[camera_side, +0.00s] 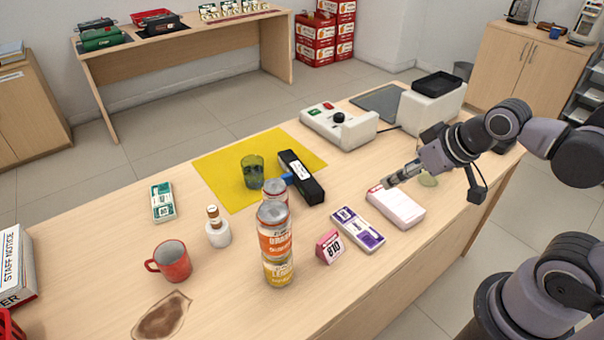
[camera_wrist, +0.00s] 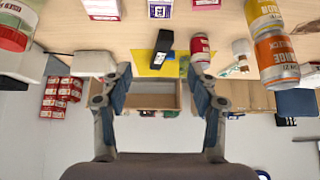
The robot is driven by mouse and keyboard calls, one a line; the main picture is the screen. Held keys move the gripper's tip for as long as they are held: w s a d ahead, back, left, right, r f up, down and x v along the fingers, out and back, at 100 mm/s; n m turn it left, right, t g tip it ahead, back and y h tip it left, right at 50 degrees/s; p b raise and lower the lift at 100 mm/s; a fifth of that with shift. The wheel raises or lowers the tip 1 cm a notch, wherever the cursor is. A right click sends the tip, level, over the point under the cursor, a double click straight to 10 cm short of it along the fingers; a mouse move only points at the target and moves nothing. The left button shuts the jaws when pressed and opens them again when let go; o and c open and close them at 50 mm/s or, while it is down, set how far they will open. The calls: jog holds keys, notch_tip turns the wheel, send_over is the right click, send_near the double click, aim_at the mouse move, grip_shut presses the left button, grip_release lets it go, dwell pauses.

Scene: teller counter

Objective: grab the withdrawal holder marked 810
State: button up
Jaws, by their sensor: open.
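The withdrawal holder marked 810 (camera_side: 330,246) is a small pink wedge with a white 810 face. It stands on the counter in the side view, right of the stacked cans and left of a purple-and-white packet (camera_side: 357,230). In the wrist view, a pink-and-white piece that looks like it is cut off at the top edge (camera_wrist: 206,4). My gripper (camera_side: 396,178) is over the far end of a white box with a pink end (camera_side: 396,207), to the right of and beyond the holder. In the wrist view its fingers (camera_wrist: 160,88) are spread with nothing between them.
Stacked orange and yellow cans (camera_side: 276,250) stand close to the holder's left, with a red can (camera_side: 274,188) behind. A black device (camera_side: 302,180) and green glass (camera_side: 252,174) are on a yellow mat (camera_side: 212,172). A red mug (camera_side: 172,264) stands left. The counter in front of the holder is clear.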

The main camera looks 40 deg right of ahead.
jog(key=shift+o, duration=1.2)
jog(key=n+g, duration=0.2)
jog(key=g, duration=0.5)
send_over(328, 237)
notch_tip(328, 237, down, 10)
jog(key=shift+a+f, duration=0.25)
jog(key=shift+f, duration=0.65)
jog(key=shift+d+f, duration=0.15)
jog(key=shift+f, duration=2.35)
jog(key=shift+d+f, duration=0.1)
jog(key=shift+f, duration=2.35)
jog(key=c, duration=1.2)
